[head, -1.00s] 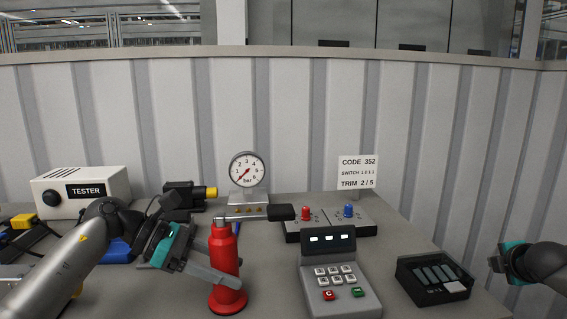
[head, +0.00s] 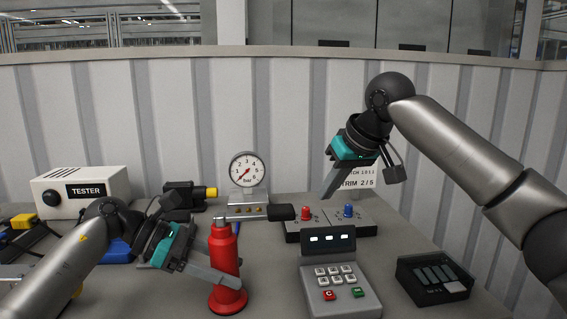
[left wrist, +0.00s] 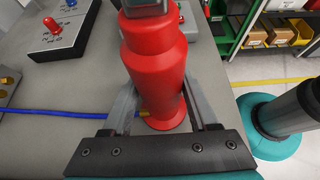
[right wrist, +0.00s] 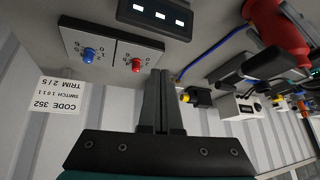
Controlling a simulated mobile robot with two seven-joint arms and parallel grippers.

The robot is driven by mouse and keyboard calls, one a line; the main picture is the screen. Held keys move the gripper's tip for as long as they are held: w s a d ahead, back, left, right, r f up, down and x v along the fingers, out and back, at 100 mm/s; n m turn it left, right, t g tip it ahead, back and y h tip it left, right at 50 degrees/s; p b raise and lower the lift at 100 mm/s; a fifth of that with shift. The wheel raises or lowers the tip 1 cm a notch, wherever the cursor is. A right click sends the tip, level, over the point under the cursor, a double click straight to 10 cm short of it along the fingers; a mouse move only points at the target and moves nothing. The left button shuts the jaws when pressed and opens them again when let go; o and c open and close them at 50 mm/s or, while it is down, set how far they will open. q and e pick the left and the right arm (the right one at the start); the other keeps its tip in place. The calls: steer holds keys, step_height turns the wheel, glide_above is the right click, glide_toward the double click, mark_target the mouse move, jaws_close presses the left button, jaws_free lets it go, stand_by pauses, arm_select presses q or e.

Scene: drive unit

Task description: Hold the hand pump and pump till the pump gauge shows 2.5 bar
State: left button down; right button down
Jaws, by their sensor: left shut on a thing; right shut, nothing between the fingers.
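The red hand pump (head: 222,256) stands upright on the bench; it also shows in the left wrist view (left wrist: 155,65). My left gripper (head: 226,277) is shut around its body, one finger on each side. The pump's lever ends in a black handle (head: 281,212), lying about level and pointing right. The pump gauge (head: 247,170) stands behind the pump; its red needle points down-left, near the low end of the scale. My right gripper (head: 329,194) is shut and empty, raised above and to the right of the black handle, over the switch box.
The switch box (head: 372,229) with red and blue knobs is below my right gripper. A keypad unit (head: 338,285) stands right of the pump, a black tray (head: 436,279) farther right. The tester (head: 80,192) is at left. A code sign (right wrist: 59,95) is partly hidden in the head view.

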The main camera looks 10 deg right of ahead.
mark_target(280, 213)
steer(key=s+a+r+m+g+h, duration=0.2)
steer(key=s+a+r+m+h, duration=0.1)
steer(key=s+a+r, duration=0.6)
steer(key=shift+s+a+x, duration=0.15)
steer(key=shift+x, duration=0.75)
steer(key=shift+s+a+x, duration=0.1)
steer(key=shift+a+x, duration=0.1)
steer(key=shift+x, duration=0.75)
steer(key=shift+s+a+x, duration=0.15)
steer(key=shift+x, duration=0.75)
steer(key=shift+f, duration=0.15)
steer(key=shift+a+f, duration=0.2)
steer(key=shift+f, duration=1.95)
steer(key=shift+r, duration=2.1)
steer(key=shift+d, duration=0.1)
